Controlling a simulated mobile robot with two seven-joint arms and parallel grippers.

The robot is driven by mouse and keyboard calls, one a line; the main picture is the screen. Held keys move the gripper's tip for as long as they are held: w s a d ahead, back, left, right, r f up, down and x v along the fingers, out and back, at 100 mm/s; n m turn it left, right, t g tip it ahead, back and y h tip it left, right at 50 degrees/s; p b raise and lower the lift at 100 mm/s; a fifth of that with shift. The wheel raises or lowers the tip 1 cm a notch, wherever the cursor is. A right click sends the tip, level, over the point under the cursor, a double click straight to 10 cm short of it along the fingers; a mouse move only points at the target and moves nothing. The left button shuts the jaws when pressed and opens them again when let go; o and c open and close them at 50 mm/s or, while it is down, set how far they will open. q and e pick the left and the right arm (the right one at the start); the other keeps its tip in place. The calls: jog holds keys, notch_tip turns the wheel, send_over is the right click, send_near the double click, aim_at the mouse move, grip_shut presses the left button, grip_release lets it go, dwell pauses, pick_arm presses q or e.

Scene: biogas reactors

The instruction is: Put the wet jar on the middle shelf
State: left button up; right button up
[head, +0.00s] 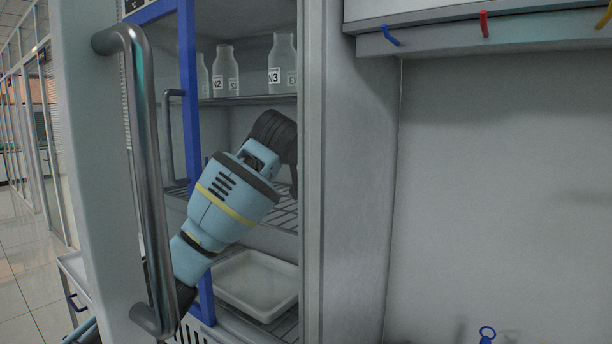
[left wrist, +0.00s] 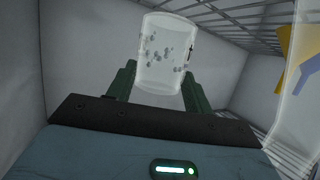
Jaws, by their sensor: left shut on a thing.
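In the left wrist view my left gripper (left wrist: 158,95) is shut on a clear jar (left wrist: 164,52) with droplets on its side, so it looks like the wet jar. The jar is between the two dark green fingers. In the head view my left arm reaches inside the cabinet, at the height of the middle wire shelf (head: 284,213); the gripper's fingertips and the jar are hidden behind the wrist and the cabinet's side wall. I cannot tell whether the jar touches the shelf. My right gripper is not in view.
Several clear labelled jars (head: 281,62) stand on the upper shelf (head: 250,99). A white tray (head: 256,284) sits below the middle shelf. The cabinet door with its metal handle (head: 146,180) stands open at the left. The cabinet's side wall (head: 345,170) is close right of my arm.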

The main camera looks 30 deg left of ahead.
pick_arm(q)
jog(key=shift+w+r, duration=0.1)
jog(key=shift+w, duration=0.1)
jog(key=shift+f, duration=1.8)
jog(key=o, duration=1.1)
jog(key=shift+f, duration=0.1)
jog(key=shift+s, duration=0.15)
jog(key=shift+v, duration=3.7)
